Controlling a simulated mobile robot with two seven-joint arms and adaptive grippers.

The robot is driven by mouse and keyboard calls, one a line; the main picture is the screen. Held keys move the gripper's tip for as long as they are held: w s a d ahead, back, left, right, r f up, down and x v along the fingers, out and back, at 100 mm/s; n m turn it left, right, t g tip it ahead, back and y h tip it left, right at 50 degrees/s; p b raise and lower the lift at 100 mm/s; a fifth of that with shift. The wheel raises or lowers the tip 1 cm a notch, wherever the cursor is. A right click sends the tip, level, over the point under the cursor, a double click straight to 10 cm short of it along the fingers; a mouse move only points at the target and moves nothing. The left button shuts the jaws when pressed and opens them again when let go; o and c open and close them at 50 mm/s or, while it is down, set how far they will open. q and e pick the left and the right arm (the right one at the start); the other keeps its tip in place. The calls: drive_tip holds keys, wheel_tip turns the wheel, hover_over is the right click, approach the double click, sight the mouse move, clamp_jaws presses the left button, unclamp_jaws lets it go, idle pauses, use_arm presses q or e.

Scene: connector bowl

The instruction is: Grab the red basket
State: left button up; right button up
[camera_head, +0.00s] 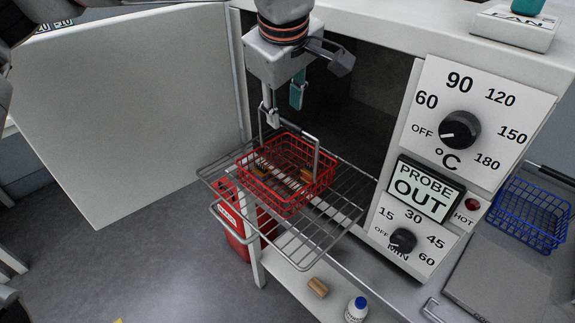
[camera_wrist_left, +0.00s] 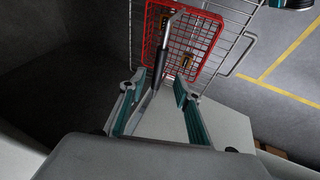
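The red basket (camera_head: 287,197) is a wire basket with a raised grey handle (camera_head: 317,160). It sits on a wire rack (camera_head: 330,222) pulled out of the oven and holds small brown and dark pieces. My left gripper (camera_head: 284,108) is above the basket, pointing down at the handle. In the left wrist view its two teal-padded fingers (camera_wrist_left: 160,100) are apart, with the grey handle (camera_wrist_left: 158,65) running between them. The fingers do not look closed on it. The red basket (camera_wrist_left: 207,50) lies beyond the fingertips there. My right gripper is not in view.
The open oven door (camera_head: 130,110) stands to the left. The control panel (camera_head: 430,170) with knobs is right of the opening. A blue basket (camera_head: 530,215) is at the far right. A white bottle (camera_head: 356,310) and a brown piece (camera_head: 318,287) are on the shelf below.

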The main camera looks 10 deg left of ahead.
sight(286, 120)
use_arm(q)
drive_tip(key=shift+f, duration=0.4)
drive_tip(key=shift+w+x, duration=0.15)
drive_tip(key=shift+x, duration=1.1)
drive_tip(key=shift+w+x, duration=0.15)
drive_tip(key=shift+x, duration=1.1)
drive_tip(key=shift+f, duration=0.1)
clamp_jaws()
